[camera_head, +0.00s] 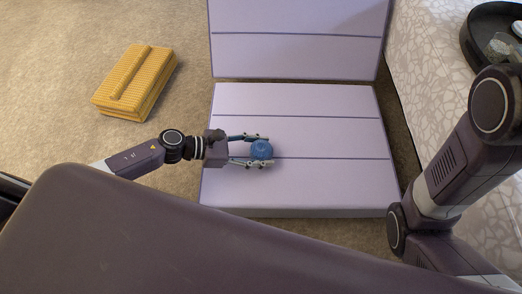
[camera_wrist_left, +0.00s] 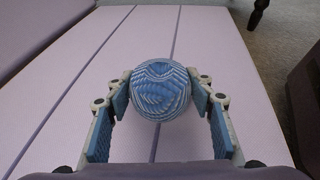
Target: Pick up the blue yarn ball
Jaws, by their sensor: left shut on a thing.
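The blue yarn ball (camera_head: 261,150) is round with striped windings and is over the lilac padded seat (camera_head: 300,190). My left gripper (camera_head: 258,151) reaches in from the left and is shut on the ball, one finger on each side. In the left wrist view the ball (camera_wrist_left: 160,91) sits between the two fingertips, with the pads touching its sides. I cannot tell whether the ball is lifted clear of the seat or touches it. My right gripper is not in view; part of my right arm shows at the right.
A yellow ribbed box-like object (camera_head: 136,82) lies on the carpet at the upper left. The lilac backrest (camera_head: 295,50) stands behind the seat. A patterned light surface (camera_head: 425,60) at the right bears a dark round tray (camera_head: 474,42) with small items. The rest of the seat is bare.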

